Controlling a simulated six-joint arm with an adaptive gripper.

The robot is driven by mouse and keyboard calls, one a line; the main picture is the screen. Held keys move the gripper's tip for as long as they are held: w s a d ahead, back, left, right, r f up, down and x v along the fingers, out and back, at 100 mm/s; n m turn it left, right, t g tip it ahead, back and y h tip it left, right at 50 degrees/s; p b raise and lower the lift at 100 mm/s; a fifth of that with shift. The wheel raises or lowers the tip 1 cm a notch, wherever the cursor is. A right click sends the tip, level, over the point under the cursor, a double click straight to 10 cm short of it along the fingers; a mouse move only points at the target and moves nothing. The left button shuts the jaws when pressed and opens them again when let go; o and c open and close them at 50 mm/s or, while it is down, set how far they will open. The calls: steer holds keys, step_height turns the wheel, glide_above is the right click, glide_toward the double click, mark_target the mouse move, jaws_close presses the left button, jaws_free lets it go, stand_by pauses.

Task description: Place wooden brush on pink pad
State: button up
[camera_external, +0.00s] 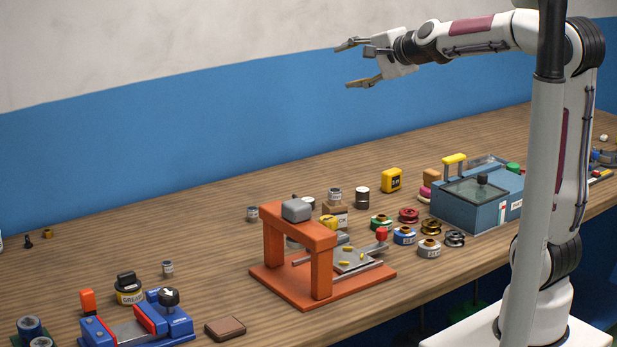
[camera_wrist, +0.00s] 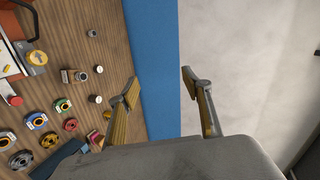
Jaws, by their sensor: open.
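My gripper (camera_external: 356,64) is open and empty, high above the bench in front of the wall. In the wrist view its two fingers (camera_wrist: 160,85) are spread well apart with nothing between them. A small pink item (camera_external: 425,194), perhaps the pink pad, lies at the left end of the blue-grey machine. A tan block (camera_external: 431,177) is right by it; I cannot tell if they touch. A flat brown block (camera_external: 225,328) lies at the front edge of the bench. I cannot tell which of these blocks, if either, is the wooden brush. My gripper is far from all of them.
An orange press frame (camera_external: 318,240) stands mid-bench. Several wire spools (camera_external: 404,235) and small cans lie right of it. The blue-grey machine (camera_external: 478,200) has a yellow handle. A blue vise (camera_external: 135,325) is at front left. The back left bench is mostly clear.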

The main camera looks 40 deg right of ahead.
steer(key=s+f+n+g, duration=0.2)
steer(key=s+f+n, duration=0.3)
steer(key=s, duration=0.6)
steer(key=s+d+f+n+g, duration=0.1)
steer(key=s+f+n+g, duration=0.2)
steer(key=s, duration=0.9)
steer(key=s+f+n+g+h, duration=0.1)
steer(key=s+f+n+g, duration=0.2)
steer(key=s+f+n, duration=0.5)
steer(key=s+f, duration=0.1)
steer(key=s, duration=0.2)
steer(key=shift+s+d+f, duration=0.2)
steer(key=shift+f, duration=0.1)
